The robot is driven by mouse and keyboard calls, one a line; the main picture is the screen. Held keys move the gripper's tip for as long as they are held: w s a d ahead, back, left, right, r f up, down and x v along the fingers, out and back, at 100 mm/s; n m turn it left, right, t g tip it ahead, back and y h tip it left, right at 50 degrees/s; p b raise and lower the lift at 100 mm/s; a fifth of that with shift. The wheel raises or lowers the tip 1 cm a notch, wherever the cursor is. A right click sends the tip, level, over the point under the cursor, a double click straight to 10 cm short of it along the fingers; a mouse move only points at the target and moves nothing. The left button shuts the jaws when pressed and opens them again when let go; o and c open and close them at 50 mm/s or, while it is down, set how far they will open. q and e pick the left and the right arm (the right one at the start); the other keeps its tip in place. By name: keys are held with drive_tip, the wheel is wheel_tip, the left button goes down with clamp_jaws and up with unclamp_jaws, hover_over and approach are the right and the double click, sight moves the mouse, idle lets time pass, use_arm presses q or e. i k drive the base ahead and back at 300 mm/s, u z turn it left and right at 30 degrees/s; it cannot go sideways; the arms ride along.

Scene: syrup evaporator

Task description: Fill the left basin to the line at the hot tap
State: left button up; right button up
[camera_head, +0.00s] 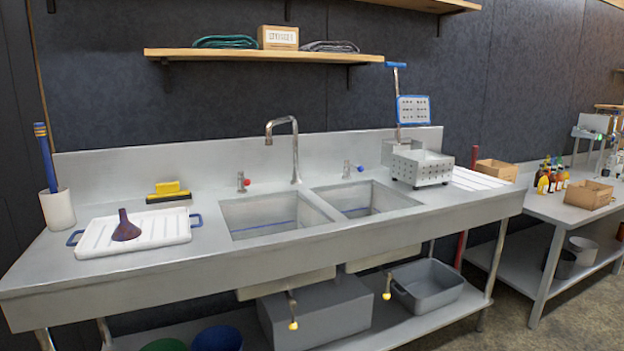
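The left basin (246,209) is sunk in the steel sink counter, with a blue line (264,227) along its inner wall. No water can be made out in it. The hot tap, with a red knob (247,182), stands behind the left basin. The cold tap, with a blue knob (360,168), stands behind the right basin (388,197). A tall curved spout (295,150) rises between them and bends to the left over the left basin; no stream shows from it. Neither of my grippers is in view.
A white tray (88,246) with a dark funnel (126,229) sits left of the basins, near a yellow sponge (167,187). A perforated metal box (420,169) stands at the right. Yellow-tipped drain levers (293,325) hang below. The counter's front strip is clear.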

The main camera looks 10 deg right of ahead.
sight(247, 182)
drive_tip(key=z, duration=0.55)
drive_tip(key=i, duration=0.95)
